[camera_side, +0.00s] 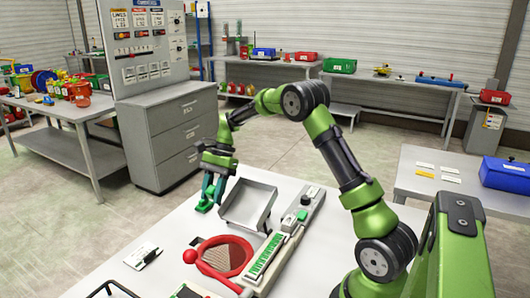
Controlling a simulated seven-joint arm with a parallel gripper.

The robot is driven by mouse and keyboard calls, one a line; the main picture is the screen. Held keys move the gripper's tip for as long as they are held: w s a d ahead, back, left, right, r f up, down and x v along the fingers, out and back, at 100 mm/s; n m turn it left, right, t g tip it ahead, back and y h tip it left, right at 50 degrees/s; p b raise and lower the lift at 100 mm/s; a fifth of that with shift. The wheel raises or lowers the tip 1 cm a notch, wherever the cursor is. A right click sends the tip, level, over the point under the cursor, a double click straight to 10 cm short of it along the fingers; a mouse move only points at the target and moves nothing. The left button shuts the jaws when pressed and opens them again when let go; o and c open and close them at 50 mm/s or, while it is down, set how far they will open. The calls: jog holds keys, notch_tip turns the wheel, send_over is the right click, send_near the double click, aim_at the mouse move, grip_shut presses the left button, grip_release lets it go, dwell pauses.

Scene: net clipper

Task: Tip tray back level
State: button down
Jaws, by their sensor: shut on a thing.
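The grey metal tray (262,190) is at the far middle of the white table. It looks tilted, with its back wall higher than its front edge. My gripper (212,192) points down at the tray's left side, over the table's far left edge. Its teal fingers are shut on a small green piece (204,205) close to the tray. I cannot tell whether this green piece is joined to the tray, as the contact is small in this view.
Right of the tray is a long grey unit with a green button (302,215). In front are a red hoop with a net (222,258) and a green-marked panel (264,255). A white card (143,256) lies left.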

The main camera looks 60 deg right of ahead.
jog(key=shift+d+r+y, duration=0.15)
jog(key=shift+d+y, duration=0.6)
jog(key=shift+d, duration=0.15)
jog(key=shift+d+r+y, duration=0.2)
jog(key=shift+d+y, duration=0.5)
jog(key=shift+d, duration=0.2)
jog(key=shift+d+r+y, duration=0.15)
jog(key=shift+d+y, duration=0.6)
jog(key=shift+d, duration=0.3)
jog(key=c, duration=0.8)
grip_release()
jog(key=shift+c, duration=0.2)
jog(key=v, duration=0.7)
jog(key=shift+d+r, duration=0.15)
